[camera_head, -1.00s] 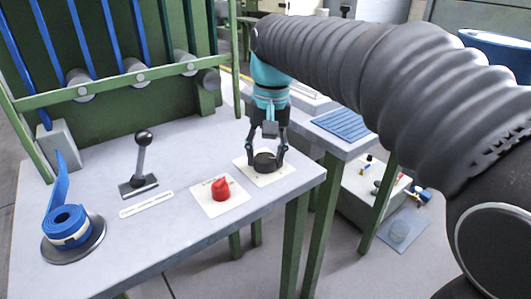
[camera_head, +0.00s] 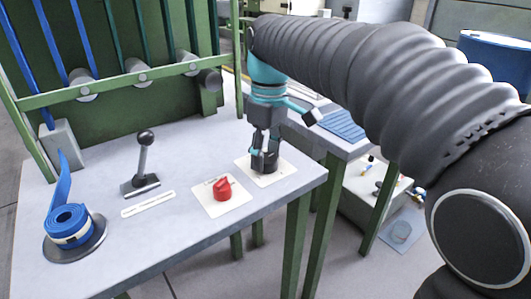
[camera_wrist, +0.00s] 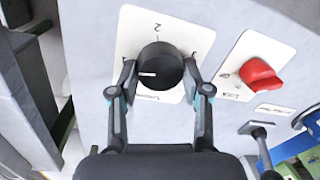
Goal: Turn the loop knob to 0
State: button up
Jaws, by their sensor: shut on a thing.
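The black round knob (camera_wrist: 160,66) sits on a white plate (camera_wrist: 130,38) marked with a "2" at the top and another mark at the right. The small label below the knob is too blurred to read surely. A white line on the knob points left in the wrist view. My gripper (camera_wrist: 161,73) is shut on the knob, one finger on each side. In the head view my gripper (camera_head: 264,154) points down over the knob (camera_head: 263,166) at the table's right side and hides part of it.
A red knob (camera_head: 223,189) on its own white plate stands to the left. Further left are a black lever (camera_head: 144,160) and a blue strap roll (camera_head: 67,226). The table's right edge is close to the plate. A green frame (camera_head: 140,75) stands behind.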

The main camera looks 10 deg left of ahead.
jog(key=n, duration=0.4)
jog(key=shift+f+n, duration=0.1)
jog(key=shift+n, duration=0.3)
jog(key=n, duration=0.3)
jog(key=shift+s+n, duration=0.1)
jog(key=shift+n, duration=0.2)
jog(key=n, duration=0.4)
jog(key=shift+h, duration=0.4)
jog(key=shift+s+n, duration=0.1)
jog(key=shift+n, duration=2.1)
jog(key=o, duration=1.2)
